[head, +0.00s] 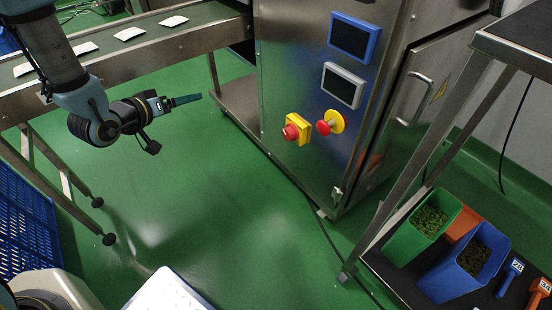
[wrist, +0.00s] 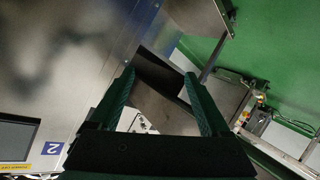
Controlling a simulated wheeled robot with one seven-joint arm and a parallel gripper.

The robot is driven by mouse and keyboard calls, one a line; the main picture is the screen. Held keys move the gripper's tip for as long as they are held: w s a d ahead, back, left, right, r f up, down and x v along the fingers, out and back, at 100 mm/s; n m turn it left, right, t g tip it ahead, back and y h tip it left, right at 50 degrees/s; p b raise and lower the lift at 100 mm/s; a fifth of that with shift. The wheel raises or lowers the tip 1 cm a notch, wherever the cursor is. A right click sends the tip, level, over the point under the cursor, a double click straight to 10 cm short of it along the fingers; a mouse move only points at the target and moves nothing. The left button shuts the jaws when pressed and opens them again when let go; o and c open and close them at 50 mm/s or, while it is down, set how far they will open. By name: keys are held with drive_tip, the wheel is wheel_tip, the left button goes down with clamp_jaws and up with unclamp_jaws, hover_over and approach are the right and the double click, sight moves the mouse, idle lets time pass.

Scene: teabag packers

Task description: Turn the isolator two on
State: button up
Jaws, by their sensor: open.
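The steel machine cabinet (head: 290,75) carries two red controls on its front. One is a red knob on a yellow square plate (head: 297,129); to its right is a red knob on a yellow round plate (head: 330,122). I cannot read which is the isolator or how either is set. My gripper (head: 188,99) is left of the cabinet, apart from both controls, pointing right. In the wrist view my gripper (wrist: 160,74) is open and empty. That view shows a blue label with a 2 (wrist: 52,148) on a steel panel; neither red control shows there.
A conveyor (head: 105,45) with white packets runs at upper left. Two screens, blue-framed (head: 354,38) and grey-framed (head: 343,86), sit above the controls. A trolley at right holds a green bin (head: 423,222) and a blue bin (head: 466,272). The green floor before the cabinet is clear.

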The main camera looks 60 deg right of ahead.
drive_tip(key=s+d+f+m+g+h+b, duration=0.1)
drive_tip(key=s+d+f+g+h+b, duration=0.25)
drive_tip(key=s+f, duration=0.5)
drive_tip(key=g+b, duration=0.4)
drive_tip(key=b, duration=0.3)
approach(286, 135)
drive_tip(key=shift+m+h, duration=0.35)
drive_tip(key=shift+m, duration=0.05)
drive_tip(key=b+x, duration=0.1)
drive_tip(key=x, duration=0.2)
drive_tip(key=b+x, duration=0.1)
drive_tip(key=x, duration=0.1)
drive_tip(key=b+x, duration=0.1)
drive_tip(key=x, duration=0.2)
drive_tip(key=shift+s+d+f, duration=0.1)
drive_tip(key=shift+d+f, duration=0.2)
drive_tip(key=shift+f, duration=0.05)
clamp_jaws()
